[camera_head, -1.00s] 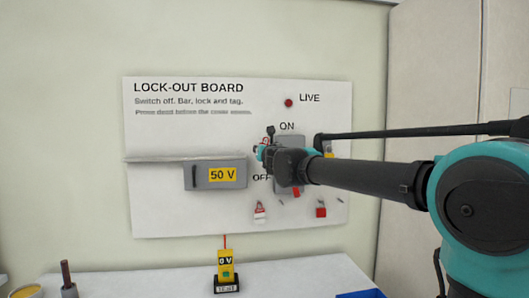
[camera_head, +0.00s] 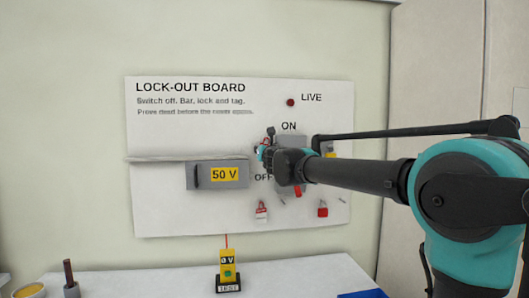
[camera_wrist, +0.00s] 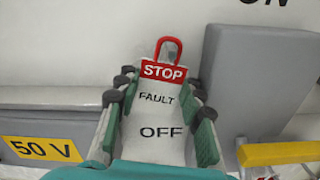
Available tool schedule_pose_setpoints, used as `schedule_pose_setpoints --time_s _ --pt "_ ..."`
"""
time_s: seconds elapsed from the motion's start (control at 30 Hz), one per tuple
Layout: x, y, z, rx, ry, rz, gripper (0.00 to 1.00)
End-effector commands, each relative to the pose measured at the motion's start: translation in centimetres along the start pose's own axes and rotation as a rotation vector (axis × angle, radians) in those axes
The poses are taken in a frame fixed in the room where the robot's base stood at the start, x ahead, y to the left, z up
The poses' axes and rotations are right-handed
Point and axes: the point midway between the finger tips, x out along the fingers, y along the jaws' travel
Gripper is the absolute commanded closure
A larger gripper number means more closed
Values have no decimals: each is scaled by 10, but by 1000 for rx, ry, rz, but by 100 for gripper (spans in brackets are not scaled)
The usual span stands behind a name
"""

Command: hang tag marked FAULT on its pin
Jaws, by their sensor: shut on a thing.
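The tag marked FAULT (camera_wrist: 156,98) is a white plate with a red STOP band and a red loop at its top. In the head view my gripper (camera_head: 266,153) is in front of the board, left of the grey switch box, and the tag is not clearly visible there. Small pins (camera_head: 282,201) and (camera_head: 343,200) show low on the board; I cannot tell which belongs to this tag.
The lock-out board (camera_head: 160,140) carries a grey 50 V box (camera_head: 204,177), a grey switch box (camera_wrist: 265,80), a white-and-red tag or lock (camera_head: 261,213) and a red padlock (camera_head: 322,209). A yellow bar (camera_wrist: 280,153) lies right of my gripper. A yellow tester (camera_head: 228,268) stands below.

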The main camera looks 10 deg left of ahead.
Motion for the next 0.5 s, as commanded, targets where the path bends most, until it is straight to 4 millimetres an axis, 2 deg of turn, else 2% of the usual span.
schedule_pose_setpoints --time_s 0.23,0.27,0.3,0.43,0.5 --pt "0 0 0 0 0 0 76" --pt "0 0 0 0 0 0 62" --pt "0 0 0 0 0 0 57" --pt "0 0 0 0 0 0 41" --pt "0 0 0 0 0 0 38"
